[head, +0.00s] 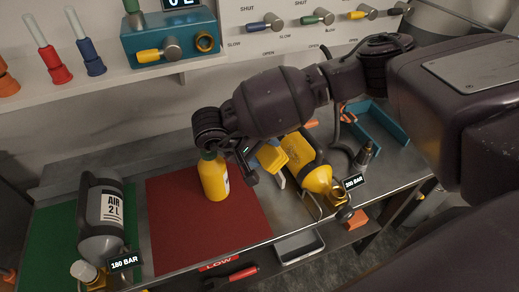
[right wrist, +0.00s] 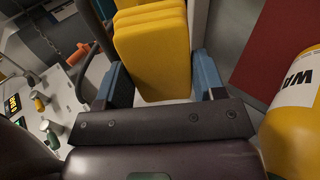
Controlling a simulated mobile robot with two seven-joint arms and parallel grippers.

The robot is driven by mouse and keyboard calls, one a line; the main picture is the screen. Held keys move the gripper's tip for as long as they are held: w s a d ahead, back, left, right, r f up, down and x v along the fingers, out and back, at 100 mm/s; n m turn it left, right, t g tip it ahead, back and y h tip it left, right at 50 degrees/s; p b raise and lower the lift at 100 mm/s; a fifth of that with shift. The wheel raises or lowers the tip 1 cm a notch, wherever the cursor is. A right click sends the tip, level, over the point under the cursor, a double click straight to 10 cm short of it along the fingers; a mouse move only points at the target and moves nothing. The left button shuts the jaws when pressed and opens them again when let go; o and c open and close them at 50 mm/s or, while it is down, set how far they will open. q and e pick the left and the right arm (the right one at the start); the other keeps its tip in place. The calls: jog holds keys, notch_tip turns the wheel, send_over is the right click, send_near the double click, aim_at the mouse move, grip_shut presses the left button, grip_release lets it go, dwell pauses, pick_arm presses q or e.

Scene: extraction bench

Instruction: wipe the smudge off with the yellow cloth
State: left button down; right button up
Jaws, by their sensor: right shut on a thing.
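My right gripper (head: 268,162) is shut on the yellow cloth (head: 271,157), beside the red mat and left of the yellow cylinder. In the right wrist view the cloth (right wrist: 152,45) looks like a thick folded stack between the blue fingers of the gripper (right wrist: 163,80). I cannot make out the smudge in either view; my right arm hides part of the bench. My left gripper is not in view.
A yellow bottle (head: 214,180) stands on the red mat (head: 180,225), close to my right wrist. A yellow cylinder (head: 318,178) lies right of the cloth. A grey air cylinder (head: 100,220) lies at left. A blue tray (head: 382,128) is at the back right.

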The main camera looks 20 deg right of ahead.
jog(key=shift+b+x, duration=0.7)
jog(key=shift+x, duration=0.95)
jog(key=shift+d+f, duration=0.25)
jog(key=shift+f, duration=0.15)
jog(key=shift+b+x, duration=0.3)
jog(key=shift+x, duration=0.5)
jog(key=shift+b+x, duration=0.35)
jog(key=shift+x, duration=0.65)
jog(key=shift+d+r, duration=0.15)
jog(key=shift+r, duration=0.05)
jog(key=shift+d+r+p, duration=0.85)
jog(key=shift+d+r, duration=0.4)
jog(key=shift+r, duration=0.15)
